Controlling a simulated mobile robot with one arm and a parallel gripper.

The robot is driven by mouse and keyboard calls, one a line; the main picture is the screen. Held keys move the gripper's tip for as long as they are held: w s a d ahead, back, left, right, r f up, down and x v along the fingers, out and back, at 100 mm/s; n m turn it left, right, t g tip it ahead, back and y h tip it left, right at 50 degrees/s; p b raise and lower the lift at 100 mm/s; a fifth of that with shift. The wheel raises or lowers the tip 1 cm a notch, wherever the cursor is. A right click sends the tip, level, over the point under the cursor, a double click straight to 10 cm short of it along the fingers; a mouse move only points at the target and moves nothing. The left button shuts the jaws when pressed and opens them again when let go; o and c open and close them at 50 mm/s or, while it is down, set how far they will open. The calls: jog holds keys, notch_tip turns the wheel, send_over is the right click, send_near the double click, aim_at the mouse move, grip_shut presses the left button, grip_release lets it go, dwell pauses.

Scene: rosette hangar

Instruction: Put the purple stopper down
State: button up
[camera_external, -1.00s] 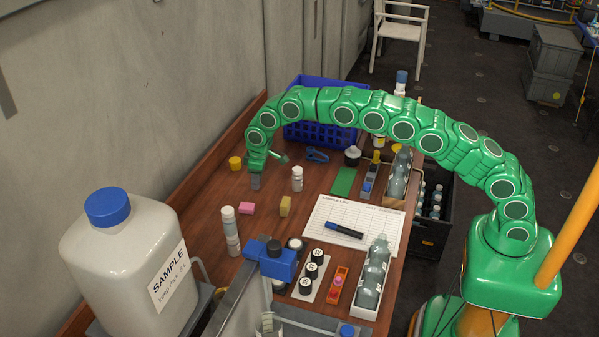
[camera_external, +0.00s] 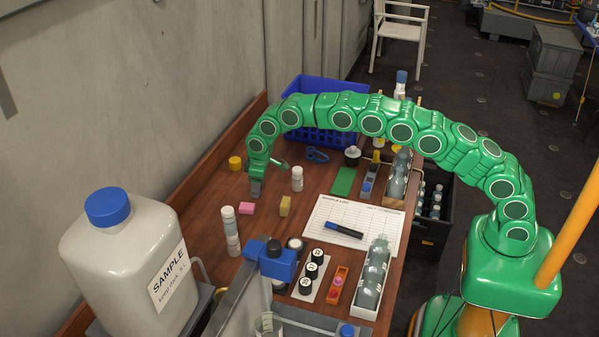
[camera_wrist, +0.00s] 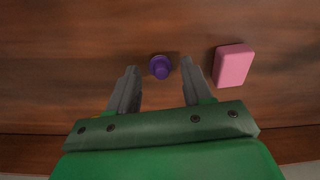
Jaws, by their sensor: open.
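The purple stopper (camera_wrist: 160,67) stands on the brown wooden tabletop in the wrist view. It is between and slightly beyond the fingertips of my gripper (camera_wrist: 160,72), with a gap to each finger. My gripper is open and holds nothing. In the external view my gripper (camera_external: 256,190) points down at the table, low over its wall side. The stopper cannot be made out there.
A pink block (camera_wrist: 233,65) lies just right of the fingers; it also shows in the external view (camera_external: 246,208). Nearby stand a yellow block (camera_external: 285,206), a white bottle (camera_external: 297,179) and white vials (camera_external: 231,230). A blue crate (camera_external: 318,135) stands farther back.

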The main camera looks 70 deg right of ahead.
notch_tip(320, 180, up, 12)
jog(key=s+f, duration=0.1)
jog(key=s+d+r+g, duration=0.1)
jog(key=s+r, duration=0.4)
jog(key=s, duration=0.2)
jog(key=s+d+r, duration=0.1)
jog(key=s+r, duration=0.5)
jog(key=s, duration=0.2)
jog(key=s+r+m, duration=0.1)
jog(key=s+r, duration=0.3)
jog(key=s, duration=1.3)
jog(key=s+f+g, duration=0.1)
jog(key=s+f, duration=0.1)
jog(key=s, duration=1.5)
jog(key=s+d+f+m+g, duration=0.1)
jog(key=s+f, duration=0.1)
jog(key=s, duration=1.4)
jog(key=shift+s+f, duration=0.25)
jog(key=shift+s, duration=0.15)
